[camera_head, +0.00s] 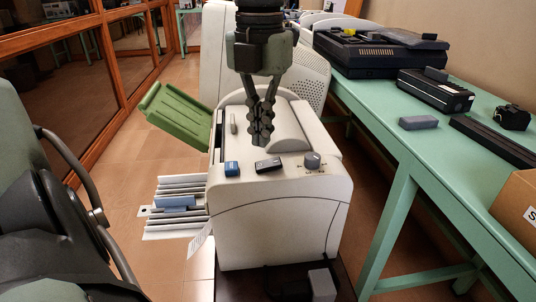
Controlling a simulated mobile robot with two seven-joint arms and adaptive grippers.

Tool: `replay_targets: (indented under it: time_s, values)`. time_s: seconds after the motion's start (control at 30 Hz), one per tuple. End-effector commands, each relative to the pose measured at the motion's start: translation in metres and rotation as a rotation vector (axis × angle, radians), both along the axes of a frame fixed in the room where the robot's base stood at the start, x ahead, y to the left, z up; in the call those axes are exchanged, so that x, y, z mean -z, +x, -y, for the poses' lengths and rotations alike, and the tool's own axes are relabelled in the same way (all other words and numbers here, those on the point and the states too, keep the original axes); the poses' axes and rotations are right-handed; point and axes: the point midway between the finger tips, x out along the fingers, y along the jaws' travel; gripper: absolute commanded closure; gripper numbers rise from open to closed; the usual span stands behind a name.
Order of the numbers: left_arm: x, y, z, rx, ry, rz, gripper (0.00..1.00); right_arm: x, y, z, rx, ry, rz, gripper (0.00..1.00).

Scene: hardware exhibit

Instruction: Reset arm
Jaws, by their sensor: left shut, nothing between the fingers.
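My left gripper (261,138) hangs down from the top middle of the view. Its two dark fingers come together at the tips, shut and empty. The tips appear in front of a white machine (277,225); whether they touch it is hard to tell. The machine has a blue button (231,168), a dark switch (268,165) and a grey knob (312,160) on its top. My right gripper is not in view.
A green tray (181,115) juts from the machine's left side, above a slatted rack (176,228). A green table (383,115) at right holds a black console (375,52), a black device (435,92) and a cardboard box (518,212). Tiled floor shows at left.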

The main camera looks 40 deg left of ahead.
Motion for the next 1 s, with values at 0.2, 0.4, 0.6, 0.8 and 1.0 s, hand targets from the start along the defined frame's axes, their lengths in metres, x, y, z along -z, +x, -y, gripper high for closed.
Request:
replay_targets:
  time_s: [0.2, 0.4, 0.6, 0.8, 1.0]
  values:
    - [-0.021, 0.000, 0.000, -0.001, -0.001, 0.000, 1.00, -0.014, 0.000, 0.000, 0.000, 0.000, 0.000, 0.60]
    - [-0.028, 0.000, 0.000, 0.000, 0.000, 0.000, 1.00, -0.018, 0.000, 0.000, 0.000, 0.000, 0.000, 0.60]
    - [-0.028, 0.000, 0.000, 0.000, 0.000, 0.000, 1.00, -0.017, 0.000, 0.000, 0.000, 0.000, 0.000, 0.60]
    - [-0.028, 0.000, 0.000, 0.000, 0.000, 0.000, 1.00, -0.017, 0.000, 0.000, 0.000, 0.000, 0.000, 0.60]
    - [-0.028, 0.000, 0.000, 0.000, 0.000, 0.000, 1.00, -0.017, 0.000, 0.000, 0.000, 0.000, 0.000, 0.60]
